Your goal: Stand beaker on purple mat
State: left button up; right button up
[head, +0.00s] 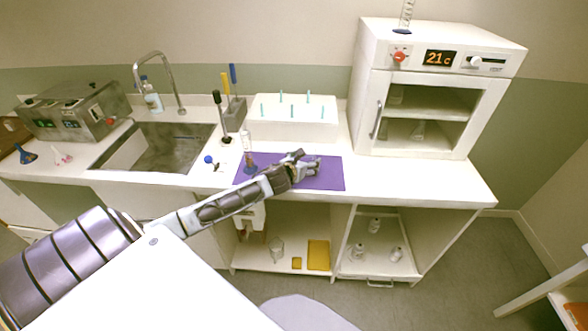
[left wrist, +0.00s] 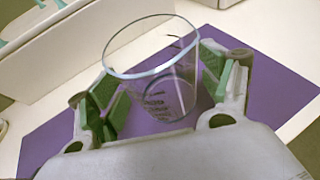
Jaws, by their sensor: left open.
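The purple mat (head: 330,178) lies on the white counter, and my left arm crosses over it. My left gripper (head: 312,166) is above the mat with its fingers apart. In the left wrist view, a clear glass beaker (left wrist: 153,85) with dark markings stands between the green-padded fingers of my left gripper (left wrist: 163,90), over the purple mat (left wrist: 50,140). I see a gap at the pads. The beaker's base is partly hidden, but it appears to rest on the mat. In the head view I cannot make out the beaker clearly behind the gripper. My right gripper is not in view.
A tall slim vessel (head: 248,155) stands at the mat's left end. A white rack (head: 292,125) with pegs is behind the mat. A white oven (head: 430,85) stands right, a sink (head: 150,150) left. The counter right of the mat (head: 400,180) is clear.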

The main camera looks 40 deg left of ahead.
pick_arm(q)
jog(key=shift+v, duration=2.15)
jog(key=shift+s+d+r, duration=0.1)
jog(key=shift+s+r, duration=0.05)
jog(key=shift+s, duration=0.4)
jog(key=shift+v, duration=1.25)
jog(key=shift+s+d+r, duration=0.1)
jog(key=shift+s+r, duration=0.1)
jog(key=shift+s, duration=0.25)
jog(key=shift+v, duration=0.85)
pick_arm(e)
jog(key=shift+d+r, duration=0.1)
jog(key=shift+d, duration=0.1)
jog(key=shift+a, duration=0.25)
